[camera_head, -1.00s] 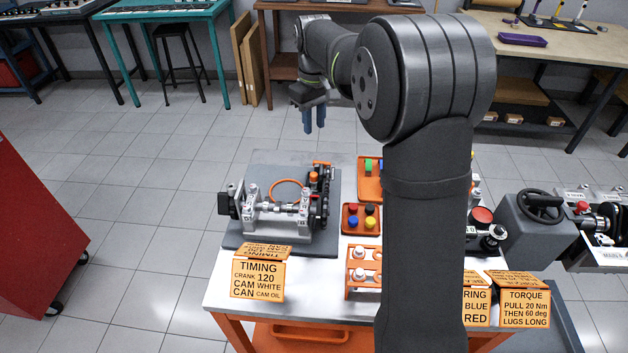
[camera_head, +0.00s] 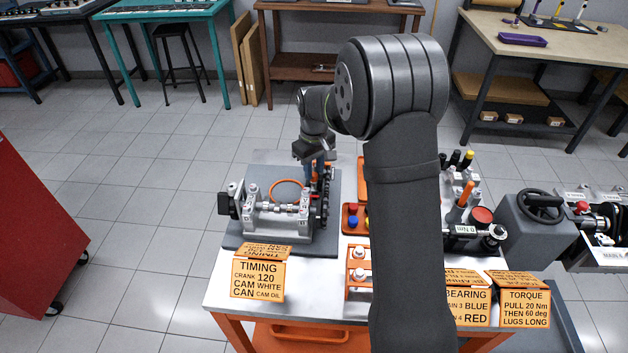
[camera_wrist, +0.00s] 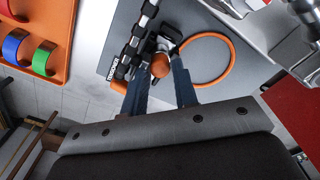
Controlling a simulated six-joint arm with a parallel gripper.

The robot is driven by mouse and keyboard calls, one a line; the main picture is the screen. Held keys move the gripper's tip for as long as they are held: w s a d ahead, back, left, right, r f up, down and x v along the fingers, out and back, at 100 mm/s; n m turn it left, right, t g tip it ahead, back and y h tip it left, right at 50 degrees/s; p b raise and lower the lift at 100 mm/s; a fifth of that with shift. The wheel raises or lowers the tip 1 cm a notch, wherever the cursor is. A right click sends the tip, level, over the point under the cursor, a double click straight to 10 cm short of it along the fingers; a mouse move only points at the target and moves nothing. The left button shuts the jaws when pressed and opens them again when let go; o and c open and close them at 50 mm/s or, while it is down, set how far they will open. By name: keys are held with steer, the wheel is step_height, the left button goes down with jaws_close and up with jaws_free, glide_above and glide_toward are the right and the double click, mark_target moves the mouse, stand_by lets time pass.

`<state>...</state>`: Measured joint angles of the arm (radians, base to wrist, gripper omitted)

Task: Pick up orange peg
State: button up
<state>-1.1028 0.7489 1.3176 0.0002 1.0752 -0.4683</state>
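The orange peg (camera_wrist: 160,65) shows its rounded top in the wrist view, standing at the end of the engine block beside the dark toothed wheel. My gripper (camera_wrist: 161,70) is open, with its two blue fingers on either side of the peg's top. A small gap seems to remain beside the peg, though contact is hard to judge. In the head view my gripper (camera_head: 316,172) is low over the right end of the engine block (camera_head: 285,215) and largely hides the peg.
An orange ring (camera_wrist: 232,62) lies beside the peg on the grey mat (camera_wrist: 190,15). An orange tray (camera_wrist: 62,15) with green, blue and red pieces is at the wrist view's upper left. Orange sign cards (camera_head: 257,279) stand along the table's front edge.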

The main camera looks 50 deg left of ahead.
mark_target(314, 174)
steer(key=shift+f, duration=0.65)
jaws_close()
steer(key=shift+r, duration=0.1)
step_height(314, 174, up, 10)
